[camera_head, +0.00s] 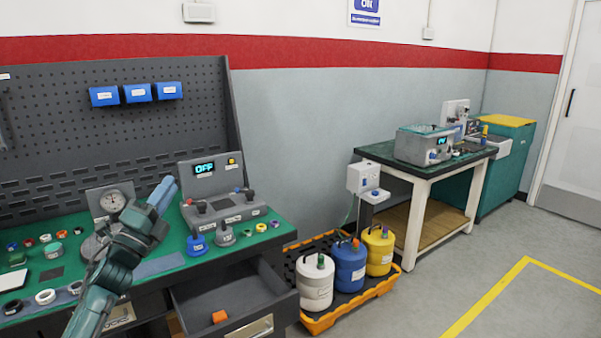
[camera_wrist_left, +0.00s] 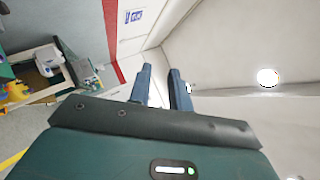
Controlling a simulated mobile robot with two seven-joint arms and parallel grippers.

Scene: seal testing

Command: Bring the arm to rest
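My left arm comes in from the lower left of the head view, in front of the green workbench (camera_head: 165,268). Its gripper (camera_head: 163,188) points up and is held above the bench, left of the grey test unit (camera_head: 222,172) whose display reads OFF. In the left wrist view the two blue-grey fingers of the gripper (camera_wrist_left: 160,70) stand apart with a gap between them. Nothing is between them; wall and ceiling show behind. My right gripper is in neither view.
A dial gauge (camera_head: 112,201) stands just behind my left arm. A drawer (camera_head: 225,300) is open at the bench front, with an orange object (camera_head: 219,316) inside. An orange tray (camera_head: 341,309) with white, blue and yellow containers stands right of the bench. Floor farther right is clear.

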